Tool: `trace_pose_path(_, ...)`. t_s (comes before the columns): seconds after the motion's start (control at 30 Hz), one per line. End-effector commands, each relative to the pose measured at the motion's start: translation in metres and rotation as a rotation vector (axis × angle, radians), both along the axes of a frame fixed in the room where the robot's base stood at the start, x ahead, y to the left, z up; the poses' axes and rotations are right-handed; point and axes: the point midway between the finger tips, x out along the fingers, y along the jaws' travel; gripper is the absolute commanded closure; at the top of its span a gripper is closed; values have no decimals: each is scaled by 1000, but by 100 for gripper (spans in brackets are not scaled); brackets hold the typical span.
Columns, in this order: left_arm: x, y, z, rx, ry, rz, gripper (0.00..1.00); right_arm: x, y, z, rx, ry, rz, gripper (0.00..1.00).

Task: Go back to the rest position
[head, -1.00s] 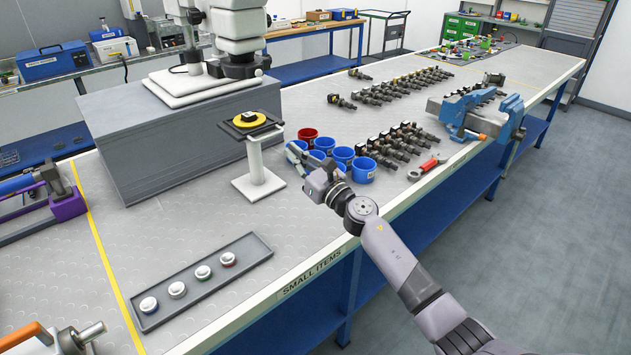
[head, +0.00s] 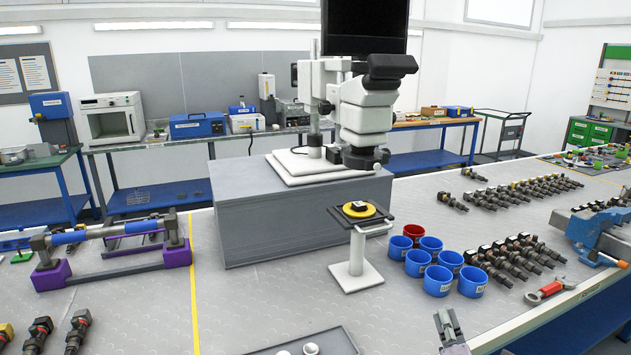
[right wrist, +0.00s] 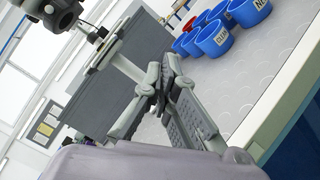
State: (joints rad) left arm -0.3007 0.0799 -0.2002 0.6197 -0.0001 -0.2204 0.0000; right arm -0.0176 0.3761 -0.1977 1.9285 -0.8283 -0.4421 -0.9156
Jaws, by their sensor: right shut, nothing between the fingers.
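My right gripper (head: 449,328) shows at the bottom of the head view, over the near edge of the bench (head: 420,320), below the blue cups. It is shut and holds nothing. In the right wrist view its fingers (right wrist: 163,88) meet in the middle of the picture, with the bench top and cups beyond them. The rest of the right arm is out of the head view. My left gripper is not in view.
Blue cups (head: 438,281) and a red cup (head: 413,232) stand beside a white stand with a yellow disc (head: 359,209). A microscope (head: 365,110) sits on a grey block (head: 290,215).

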Motion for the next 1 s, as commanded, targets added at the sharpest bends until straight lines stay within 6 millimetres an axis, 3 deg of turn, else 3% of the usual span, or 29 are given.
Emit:
trace_pose_path(0.1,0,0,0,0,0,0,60,-57,-10,-58,504,175,-173,100)
trace_pose_path(0.23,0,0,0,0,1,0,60,-129,-3,-117,973,367,-396,100)
trace_pose_path(0.33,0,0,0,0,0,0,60,-176,10,-146,1203,482,-543,100)
trace_pose_path(0.5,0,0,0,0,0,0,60,-239,33,-170,1444,625,-745,100)
trace_pose_path(0.8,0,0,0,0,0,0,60,-328,72,-180,1689,822,-1045,100)
trace_pose_path(1.0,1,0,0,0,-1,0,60,-316,73,-226,1678,834,-1064,100)
